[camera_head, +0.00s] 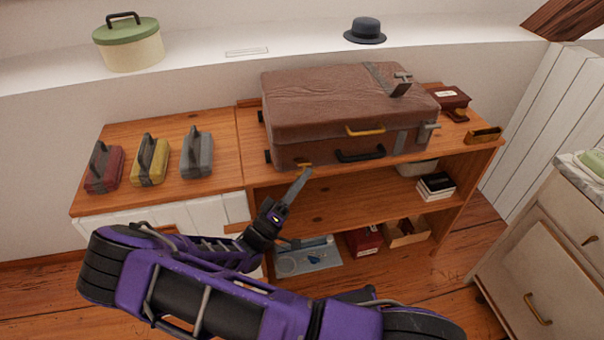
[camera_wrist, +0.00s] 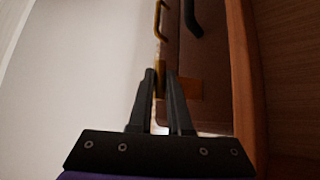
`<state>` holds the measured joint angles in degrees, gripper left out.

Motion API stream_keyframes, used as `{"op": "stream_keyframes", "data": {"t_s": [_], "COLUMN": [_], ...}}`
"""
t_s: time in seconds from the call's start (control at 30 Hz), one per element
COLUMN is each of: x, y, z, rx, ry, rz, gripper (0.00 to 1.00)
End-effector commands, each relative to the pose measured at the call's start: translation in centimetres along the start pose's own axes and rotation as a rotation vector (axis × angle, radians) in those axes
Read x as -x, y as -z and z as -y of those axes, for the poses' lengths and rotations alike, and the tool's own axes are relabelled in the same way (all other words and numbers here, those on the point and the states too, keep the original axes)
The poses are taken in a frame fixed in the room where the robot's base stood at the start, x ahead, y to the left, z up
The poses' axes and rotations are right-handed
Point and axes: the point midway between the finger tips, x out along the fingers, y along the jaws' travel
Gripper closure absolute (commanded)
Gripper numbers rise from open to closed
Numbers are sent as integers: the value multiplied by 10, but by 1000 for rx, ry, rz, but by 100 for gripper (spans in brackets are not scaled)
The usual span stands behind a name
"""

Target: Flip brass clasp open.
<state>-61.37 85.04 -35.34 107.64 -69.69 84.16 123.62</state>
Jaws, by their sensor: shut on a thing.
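A closed brown suitcase (camera_head: 320,98) lies on the wooden shelf unit. A small brass clasp (camera_head: 304,167) is low on its front, left of the black handle (camera_head: 360,154). My gripper (camera_head: 302,174) reaches up to this clasp from the front. In the wrist view my gripper's fingertips (camera_wrist: 160,80) are close together, shut on the brass clasp (camera_wrist: 160,68), which shows as a narrow strip between them. The fingers hide part of the clasp. A second brass fitting (camera_head: 365,130) sits higher on the suitcase front; it also shows in the wrist view (camera_wrist: 158,20).
Red (camera_head: 104,168), yellow (camera_head: 149,160) and grey (camera_head: 197,152) small cases stand on the lower cabinet at left. A dark red box (camera_head: 450,98) and a brass-coloured item (camera_head: 484,135) lie right of the suitcase. The shelf edge (camera_head: 270,186) runs just below the clasp.

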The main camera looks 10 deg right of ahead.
Motion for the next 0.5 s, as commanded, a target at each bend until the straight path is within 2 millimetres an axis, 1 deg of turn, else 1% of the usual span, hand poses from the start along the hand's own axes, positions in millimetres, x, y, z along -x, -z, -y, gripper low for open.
{"op": "stream_keyframes", "data": {"t_s": [0.23, 0.5], "x": [2, 2], "y": [-2, -2], "z": [2, 3], "rx": [-35, -39], "ry": [-36, -39], "rz": [-1, 0], "gripper": [100, 100]}}
